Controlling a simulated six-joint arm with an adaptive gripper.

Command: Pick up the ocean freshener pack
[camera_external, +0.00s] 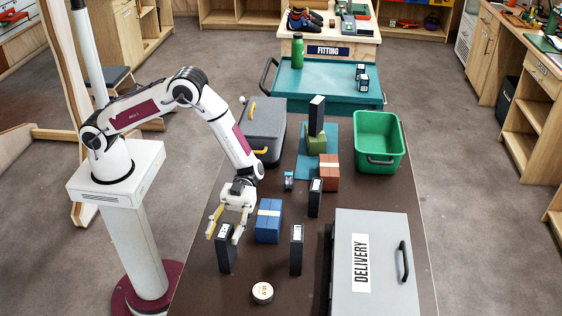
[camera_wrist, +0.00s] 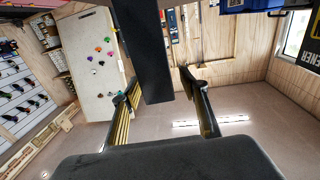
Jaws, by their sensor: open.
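Several tall black packs stand on the brown table; their small labels are too small to read in the outside view, so I cannot tell which is the ocean one. One black pack (camera_external: 225,254) stands upright at the front left. My gripper (camera_external: 224,236) is open around its upper part, one finger on each side. In the wrist view a black pack (camera_wrist: 153,45) shows between the spread fingers (camera_wrist: 160,82), with no visible grip on it. Another black pack (camera_wrist: 311,45) at the right edge bears letters ending in "ENER".
A blue box (camera_external: 268,222) and another black pack (camera_external: 296,249) stand right of my gripper. A round tin (camera_external: 262,293) lies in front. The grey DELIVERY case (camera_external: 384,285), green bin (camera_external: 379,128) and orange-brown box (camera_external: 329,172) are farther right. A grey case (camera_external: 262,125) lies behind.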

